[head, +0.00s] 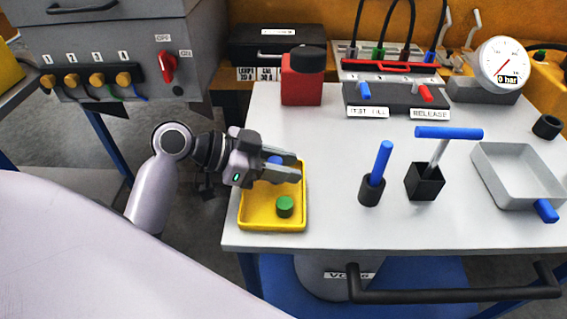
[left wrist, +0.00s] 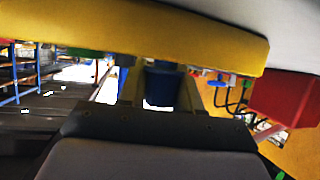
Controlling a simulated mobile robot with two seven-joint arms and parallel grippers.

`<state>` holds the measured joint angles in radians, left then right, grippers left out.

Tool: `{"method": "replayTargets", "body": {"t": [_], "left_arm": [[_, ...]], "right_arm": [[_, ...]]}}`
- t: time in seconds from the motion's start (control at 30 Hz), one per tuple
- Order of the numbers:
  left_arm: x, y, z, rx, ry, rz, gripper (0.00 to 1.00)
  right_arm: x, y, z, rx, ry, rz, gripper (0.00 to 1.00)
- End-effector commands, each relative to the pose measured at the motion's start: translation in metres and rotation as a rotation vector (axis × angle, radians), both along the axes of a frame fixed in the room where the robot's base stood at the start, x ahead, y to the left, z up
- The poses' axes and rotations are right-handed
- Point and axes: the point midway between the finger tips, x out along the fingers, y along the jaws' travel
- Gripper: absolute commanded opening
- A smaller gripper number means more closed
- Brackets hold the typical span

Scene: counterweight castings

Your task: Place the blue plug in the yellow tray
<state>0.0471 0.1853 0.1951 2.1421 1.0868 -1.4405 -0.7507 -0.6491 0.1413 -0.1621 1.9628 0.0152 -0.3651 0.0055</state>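The yellow tray (head: 256,212) lies at the left front corner of the white tabletop, with a green plug (head: 285,206) in it. My left gripper (head: 286,166) is over the back part of the tray. It is shut on the blue plug (head: 274,159), which sits between its two fingers. In the left wrist view the blue plug (left wrist: 161,88) shows between the fingers, apart from the yellow tray (left wrist: 165,32), whose side fills the top of that picture. My right gripper is in neither view.
A red canister (head: 302,85) with a black lid stands behind the tray. To the right are a blue-handled tool in a black holder (head: 371,190), a blue T-handle (head: 449,133) in a black block, and a grey tray (head: 486,178). A gauge (head: 503,65) stands behind.

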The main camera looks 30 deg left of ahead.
Motion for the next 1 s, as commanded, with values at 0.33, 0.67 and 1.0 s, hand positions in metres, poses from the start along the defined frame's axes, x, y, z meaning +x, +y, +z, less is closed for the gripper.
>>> {"method": "replayTargets", "body": {"t": [0.33, 0.67, 1.0], "left_arm": [[0.0, 0.0, 0.003, 0.0, 0.0, 0.001, 0.56], [-0.03, 0.042, 0.027, 0.008, 0.0, 0.003, 0.56], [-0.06, 0.08, 0.051, 0.003, 0.001, 0.001, 0.56]], "right_arm": [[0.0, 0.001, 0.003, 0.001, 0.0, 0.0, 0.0], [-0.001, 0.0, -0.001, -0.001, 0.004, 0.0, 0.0], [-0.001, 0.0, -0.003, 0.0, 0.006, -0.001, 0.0]]}}
